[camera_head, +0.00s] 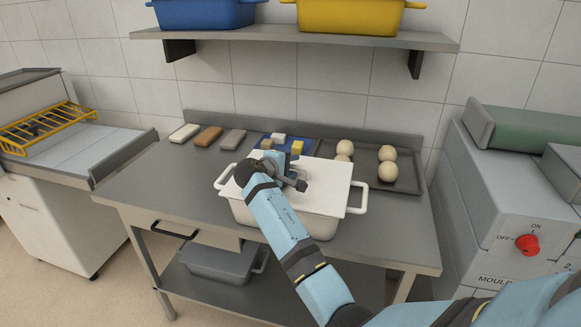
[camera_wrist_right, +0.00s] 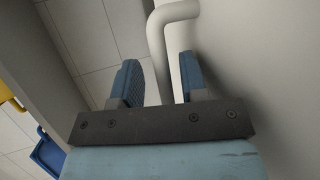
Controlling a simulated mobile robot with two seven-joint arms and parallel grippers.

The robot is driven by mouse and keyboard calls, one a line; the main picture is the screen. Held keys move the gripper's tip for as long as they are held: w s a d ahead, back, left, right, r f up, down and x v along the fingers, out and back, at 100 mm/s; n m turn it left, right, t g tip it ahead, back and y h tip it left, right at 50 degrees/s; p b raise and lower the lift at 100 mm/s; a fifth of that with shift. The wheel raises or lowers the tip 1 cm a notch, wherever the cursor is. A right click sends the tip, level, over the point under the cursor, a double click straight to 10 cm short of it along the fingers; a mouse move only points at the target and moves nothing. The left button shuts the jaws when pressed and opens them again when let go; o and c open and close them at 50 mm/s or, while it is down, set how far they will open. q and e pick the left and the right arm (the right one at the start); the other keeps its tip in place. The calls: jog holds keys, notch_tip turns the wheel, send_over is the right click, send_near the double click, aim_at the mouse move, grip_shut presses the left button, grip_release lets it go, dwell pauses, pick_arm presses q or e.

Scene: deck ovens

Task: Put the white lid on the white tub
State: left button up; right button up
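The white tub (camera_head: 300,222) stands on the grey steel table, with side handles at its left and right. The flat white lid (camera_head: 329,176) lies over the tub's top; whether it is fully seated I cannot tell. My right gripper (camera_head: 298,184) is at the middle of the lid, partly hiding it. In the right wrist view, the gripper's two blue fingers (camera_wrist_right: 160,82) stand apart on either side of a bent white handle (camera_wrist_right: 160,55), with small gaps visible. The pale surface of the lid (camera_wrist_right: 265,80) fills the right of that view. My left gripper is not in view.
A dark tray (camera_head: 408,178) with several dough balls and a blue tray (camera_head: 262,143) with small blocks lie behind the tub. Several bars (camera_head: 209,136) lie at the back left. A shelf (camera_head: 290,36) hangs above. The table's left part is clear.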

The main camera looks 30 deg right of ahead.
jog(key=v, duration=1.2)
jog(key=shift+r, duration=0.1)
jog(key=shift+a, duration=0.15)
